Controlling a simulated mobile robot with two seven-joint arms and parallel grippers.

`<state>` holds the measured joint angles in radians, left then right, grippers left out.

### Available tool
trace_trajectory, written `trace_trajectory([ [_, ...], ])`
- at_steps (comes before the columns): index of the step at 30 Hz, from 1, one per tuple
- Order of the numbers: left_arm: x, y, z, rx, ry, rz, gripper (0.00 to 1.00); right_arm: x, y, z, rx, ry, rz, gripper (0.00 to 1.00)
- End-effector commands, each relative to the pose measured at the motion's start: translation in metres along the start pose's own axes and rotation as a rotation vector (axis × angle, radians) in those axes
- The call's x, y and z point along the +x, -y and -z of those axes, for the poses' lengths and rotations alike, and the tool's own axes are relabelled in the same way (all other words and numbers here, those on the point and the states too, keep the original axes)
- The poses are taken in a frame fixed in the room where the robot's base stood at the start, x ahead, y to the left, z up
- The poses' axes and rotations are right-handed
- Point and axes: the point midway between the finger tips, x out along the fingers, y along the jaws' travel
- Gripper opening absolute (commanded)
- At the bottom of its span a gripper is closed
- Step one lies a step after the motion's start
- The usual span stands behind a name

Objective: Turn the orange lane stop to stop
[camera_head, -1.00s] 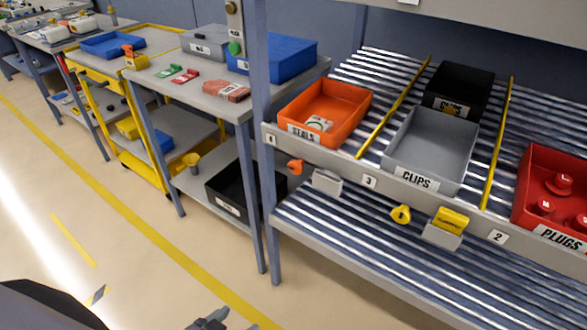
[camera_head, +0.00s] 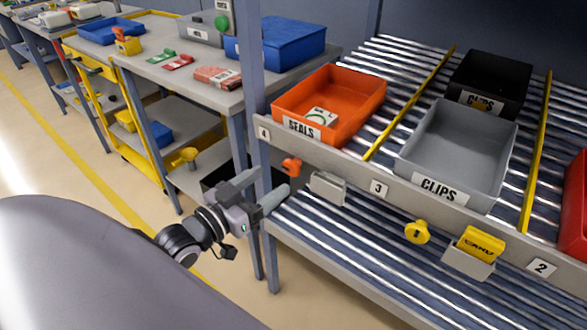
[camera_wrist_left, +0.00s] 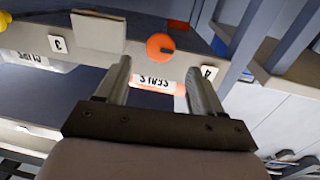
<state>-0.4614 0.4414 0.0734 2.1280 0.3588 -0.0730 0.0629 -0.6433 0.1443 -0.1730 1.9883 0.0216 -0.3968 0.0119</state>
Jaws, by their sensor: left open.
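The orange lane stop (camera_head: 291,167) is a round knob on the front rail of the rack, below the orange SEALS bin (camera_head: 367,103) and next to label 4. My left gripper (camera_head: 272,180) is open and empty, just in front and to the left of the knob. In the left wrist view, which is upside down, the orange lane stop (camera_wrist_left: 160,46) lies beyond the two open fingertips (camera_wrist_left: 158,66), roughly between them and apart from them. A short dark mark shows on its face. My right gripper is out of view.
A grey card holder (camera_head: 328,188) hangs right of the knob. A yellow knob (camera_head: 417,232) and a yellow card (camera_head: 482,244) sit further right. A blue-grey rack post (camera_head: 257,70) stands close left of the knob. A grey CLIPS bin (camera_head: 460,150) is on the rollers.

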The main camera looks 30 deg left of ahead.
Motion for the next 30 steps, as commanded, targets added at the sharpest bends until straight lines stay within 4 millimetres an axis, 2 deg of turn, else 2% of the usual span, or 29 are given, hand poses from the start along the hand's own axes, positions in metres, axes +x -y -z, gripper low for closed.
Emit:
trace_trajectory([
  [9, 0.039, 0.000, 0.000, 0.000, -0.001, 0.001, 0.68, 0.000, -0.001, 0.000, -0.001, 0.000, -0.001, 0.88],
  [15, 0.056, 0.000, 0.000, 0.001, 0.000, 0.001, 0.68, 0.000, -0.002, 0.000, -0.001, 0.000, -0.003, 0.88],
  [27, 0.061, 0.000, -0.001, 0.001, 0.003, 0.000, 0.68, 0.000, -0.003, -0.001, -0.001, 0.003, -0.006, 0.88],
  [28, 0.061, 0.000, -0.001, 0.001, 0.003, 0.000, 0.64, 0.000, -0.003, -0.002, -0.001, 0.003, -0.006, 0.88],
  [30, 0.061, 0.000, -0.001, 0.001, 0.003, 0.000, 0.41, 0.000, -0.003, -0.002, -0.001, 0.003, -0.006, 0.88],
])
